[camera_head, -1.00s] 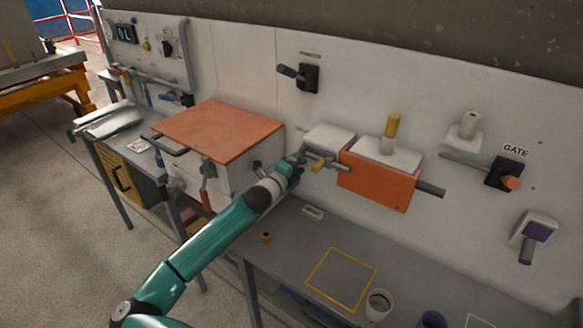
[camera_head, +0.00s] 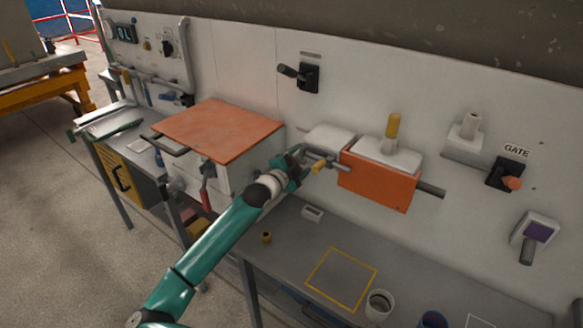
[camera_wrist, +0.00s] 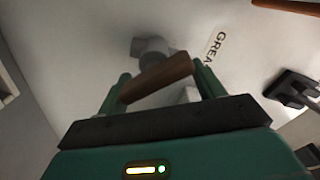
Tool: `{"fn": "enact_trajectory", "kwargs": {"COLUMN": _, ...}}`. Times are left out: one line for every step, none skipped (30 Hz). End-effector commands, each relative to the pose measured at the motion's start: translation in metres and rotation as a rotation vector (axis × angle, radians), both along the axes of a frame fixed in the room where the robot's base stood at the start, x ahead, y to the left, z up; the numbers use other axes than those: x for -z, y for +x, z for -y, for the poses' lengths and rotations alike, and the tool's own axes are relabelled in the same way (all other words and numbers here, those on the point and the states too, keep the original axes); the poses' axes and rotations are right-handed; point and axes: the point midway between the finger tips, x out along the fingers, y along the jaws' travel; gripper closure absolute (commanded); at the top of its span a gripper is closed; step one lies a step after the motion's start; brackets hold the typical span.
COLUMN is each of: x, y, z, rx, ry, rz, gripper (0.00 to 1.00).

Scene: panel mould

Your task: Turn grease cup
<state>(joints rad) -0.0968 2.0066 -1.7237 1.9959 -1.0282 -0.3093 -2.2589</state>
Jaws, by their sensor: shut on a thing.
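The grease cup shows in the wrist view as a grey fitting (camera_wrist: 150,47) on the pale panel, with a brown bar handle (camera_wrist: 158,78) in front of it. A label starting "GREA" stands to the right of it. My gripper (camera_wrist: 161,84) has its two green fingers at either end of the bar and is shut on it. In the head view my gripper (camera_head: 291,164) is at the panel, between the orange-topped box and the orange block. My own wrist hides the grease cup there.
A grey rod with a yellow tip (camera_head: 319,167) is close to the right of my gripper. The orange block (camera_head: 374,186) is further right, and the orange-topped box (camera_head: 222,130) stands left. A black lever switch (camera_head: 304,76) is above. The bench has a yellow-outlined square (camera_head: 352,254).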

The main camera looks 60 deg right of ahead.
Motion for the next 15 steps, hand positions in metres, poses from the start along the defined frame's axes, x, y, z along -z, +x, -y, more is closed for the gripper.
{"fn": "enact_trajectory", "kwargs": {"x": -0.0020, "y": 0.0225, "z": -0.0015, "rx": -0.037, "ry": 0.000, "rz": -0.025, "gripper": 0.55}}
{"fn": "enact_trajectory", "kwargs": {"x": -0.0021, "y": 0.0226, "z": -0.0014, "rx": -0.037, "ry": 0.002, "rz": -0.027, "gripper": 0.55}}
{"fn": "enact_trajectory", "kwargs": {"x": -0.0022, "y": 0.0226, "z": -0.0014, "rx": -0.037, "ry": 0.001, "rz": -0.025, "gripper": 0.55}}
{"fn": "enact_trajectory", "kwargs": {"x": -0.0022, "y": 0.0227, "z": -0.0015, "rx": -0.037, "ry": 0.001, "rz": -0.024, "gripper": 0.56}}
{"fn": "enact_trajectory", "kwargs": {"x": -0.0023, "y": 0.0227, "z": -0.0015, "rx": -0.038, "ry": 0.000, "rz": -0.023, "gripper": 0.56}}
{"fn": "enact_trajectory", "kwargs": {"x": -0.0024, "y": 0.0228, "z": -0.0015, "rx": -0.038, "ry": 0.000, "rz": -0.022, "gripper": 0.56}}
{"fn": "enact_trajectory", "kwargs": {"x": -0.0026, "y": 0.0227, "z": -0.0015, "rx": -0.038, "ry": 0.000, "rz": -0.022, "gripper": 0.56}}
{"fn": "enact_trajectory", "kwargs": {"x": -0.0027, "y": 0.0229, "z": -0.0014, "rx": -0.038, "ry": 0.001, "rz": -0.029, "gripper": 0.56}}
{"fn": "enact_trajectory", "kwargs": {"x": -0.0028, "y": 0.0231, "z": -0.0013, "rx": -0.037, "ry": 0.004, "rz": -0.055, "gripper": 0.55}}
{"fn": "enact_trajectory", "kwargs": {"x": -0.0031, "y": 0.0235, "z": -0.0012, "rx": -0.038, "ry": 0.009, "rz": -0.088, "gripper": 0.55}}
{"fn": "enact_trajectory", "kwargs": {"x": -0.0039, "y": 0.0240, "z": -0.0011, "rx": -0.037, "ry": 0.016, "rz": -0.128, "gripper": 0.54}}
{"fn": "enact_trajectory", "kwargs": {"x": -0.0046, "y": 0.0247, "z": -0.0010, "rx": -0.037, "ry": 0.025, "rz": -0.190, "gripper": 0.54}}
{"fn": "enact_trajectory", "kwargs": {"x": -0.0046, "y": 0.0253, "z": -0.0009, "rx": -0.037, "ry": 0.033, "rz": -0.233, "gripper": 0.53}}
{"fn": "enact_trajectory", "kwargs": {"x": -0.0052, "y": 0.0259, "z": -0.0009, "rx": -0.038, "ry": 0.040, "rz": -0.264, "gripper": 0.53}}
{"fn": "enact_trajectory", "kwargs": {"x": -0.0059, "y": 0.0264, "z": -0.0010, "rx": -0.037, "ry": 0.044, "rz": -0.297, "gripper": 0.52}}
